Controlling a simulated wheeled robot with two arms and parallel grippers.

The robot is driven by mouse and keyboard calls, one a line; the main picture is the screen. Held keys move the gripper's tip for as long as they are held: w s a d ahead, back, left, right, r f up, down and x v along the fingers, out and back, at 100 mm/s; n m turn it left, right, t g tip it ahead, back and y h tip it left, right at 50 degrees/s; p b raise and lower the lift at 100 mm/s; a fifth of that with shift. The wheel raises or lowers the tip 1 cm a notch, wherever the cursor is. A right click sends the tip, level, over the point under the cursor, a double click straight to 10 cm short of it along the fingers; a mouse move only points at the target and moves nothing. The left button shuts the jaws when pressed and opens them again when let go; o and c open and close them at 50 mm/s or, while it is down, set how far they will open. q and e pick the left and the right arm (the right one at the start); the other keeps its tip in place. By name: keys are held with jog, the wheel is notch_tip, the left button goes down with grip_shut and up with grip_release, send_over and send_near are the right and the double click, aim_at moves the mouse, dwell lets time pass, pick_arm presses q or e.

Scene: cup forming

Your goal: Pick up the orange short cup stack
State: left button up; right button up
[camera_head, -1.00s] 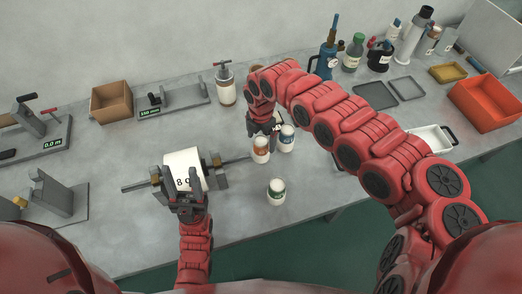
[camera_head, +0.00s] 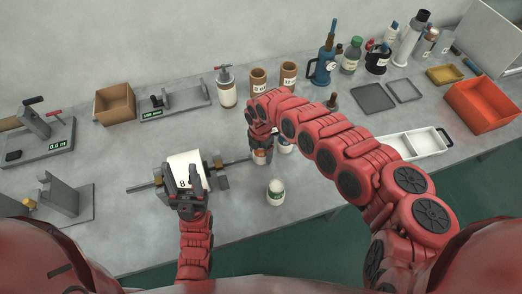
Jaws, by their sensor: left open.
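The orange short cup stack (camera_head: 260,159) stands upright on the table, a white cup with an orange label. My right gripper (camera_head: 262,146) is right above it and hides its top. Whether the fingers touch it or are closed is hidden by the hand. A blue-marked cup stack (camera_head: 285,149) stands just to its right, partly behind my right arm. A green-marked cup stack (camera_head: 275,192) stands nearer the front edge, clear of both grippers. My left gripper (camera_head: 187,187) is open at the front of a white roll (camera_head: 185,167) on a metal spindle.
Two brown cylinders (camera_head: 258,80) and a pump bottle (camera_head: 226,92) stand at the back. A white divided tray (camera_head: 412,144) and an orange bin (camera_head: 482,105) are at right. The table (camera_head: 245,222) is bare near the front edge.

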jog(key=c, duration=0.9)
jog(key=shift+r, duration=0.1)
